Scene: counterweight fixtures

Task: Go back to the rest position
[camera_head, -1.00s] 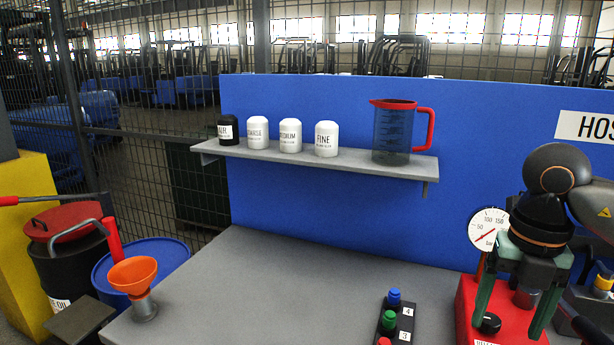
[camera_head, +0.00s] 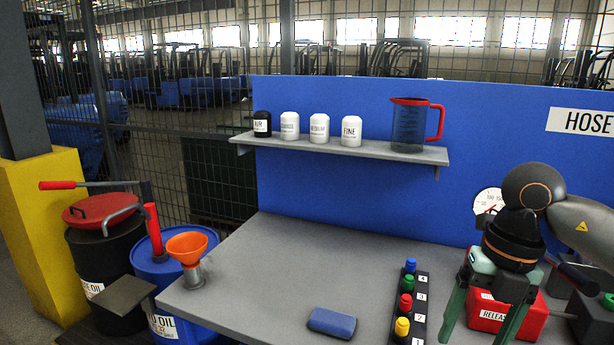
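My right gripper (camera_head: 480,330) comes in from the right. Its two green fingers point down and stand apart with nothing seen between them, in front of the bench's right part. Behind it is a red box (camera_head: 528,319) with a label starting "RELE", partly hidden by the gripper. A round white gauge (camera_head: 486,203) behind the wrist is also partly covered. My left gripper is not in view.
The grey bench (camera_head: 300,270) holds a strip of coloured buttons (camera_head: 411,305), a blue pad (camera_head: 332,322) and an orange funnel (camera_head: 187,247). A shelf (camera_head: 340,149) carries several small bottles and a red-rimmed jug (camera_head: 409,127). Drums (camera_head: 105,260) stand left. The bench's middle is clear.

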